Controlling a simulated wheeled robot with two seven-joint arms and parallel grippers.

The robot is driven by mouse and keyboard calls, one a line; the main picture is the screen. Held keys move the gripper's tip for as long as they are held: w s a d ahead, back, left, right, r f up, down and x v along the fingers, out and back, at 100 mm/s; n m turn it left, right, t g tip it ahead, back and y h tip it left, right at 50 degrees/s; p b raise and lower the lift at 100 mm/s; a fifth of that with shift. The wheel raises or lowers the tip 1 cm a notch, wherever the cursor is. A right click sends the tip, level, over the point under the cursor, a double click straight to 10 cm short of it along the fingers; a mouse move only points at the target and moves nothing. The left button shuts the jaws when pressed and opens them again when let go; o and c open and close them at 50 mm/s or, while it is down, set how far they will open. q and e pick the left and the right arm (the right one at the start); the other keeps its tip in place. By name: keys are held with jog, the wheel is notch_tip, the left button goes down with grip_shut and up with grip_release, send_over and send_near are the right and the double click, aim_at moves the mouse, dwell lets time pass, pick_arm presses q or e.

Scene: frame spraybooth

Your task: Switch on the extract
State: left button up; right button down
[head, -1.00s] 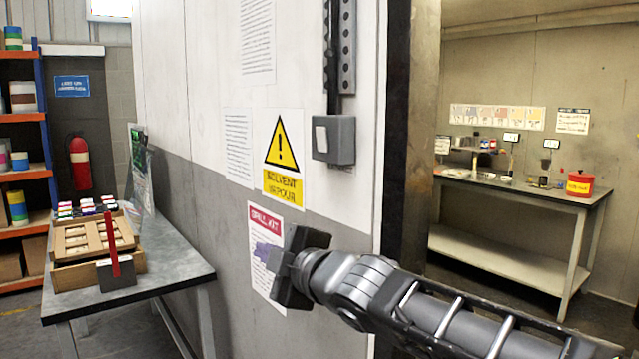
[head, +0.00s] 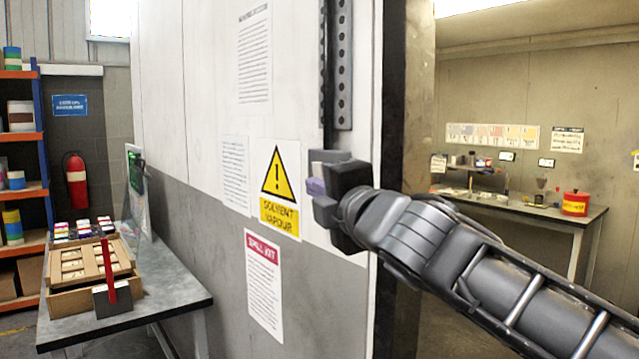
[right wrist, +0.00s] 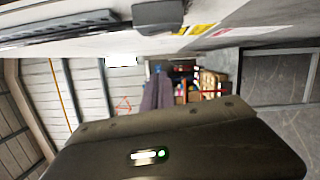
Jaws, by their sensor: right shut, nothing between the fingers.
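The grey switch box (head: 330,155) is on the booth wall, at the foot of a dark vertical conduit. The gripper's purple fingertips are shut and empty, in front of the box's lower part. In the right wrist view the box (right wrist: 158,15) shows as a dark block at the top, and the shut fingers (right wrist: 158,93) are beneath it with a small gap in the picture. I cannot tell whether they touch it. My left gripper is not in view.
A yellow solvent vapour sign (head: 280,188) and a spill kit notice (head: 263,285) are on the wall beside the box. The booth opening's dark edge (head: 400,130) is just right. A bench (head: 190,290) with a wooden tray stands at left.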

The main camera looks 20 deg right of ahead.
aim_at(316, 173)
jog(key=w+p, duration=0.1)
jog(key=w, duration=0.2)
jog(key=w+d+p, duration=0.1)
jog(key=w+p, duration=0.1)
jog(key=w, duration=0.1)
jog(key=w+d+r+p, duration=0.1)
jog(key=w, duration=0.3)
jog(key=shift+d+p, duration=0.1)
jog(key=shift+p, duration=0.3)
jog(key=shift+w+d+f, duration=0.1)
jog(key=shift+w, duration=0.1)
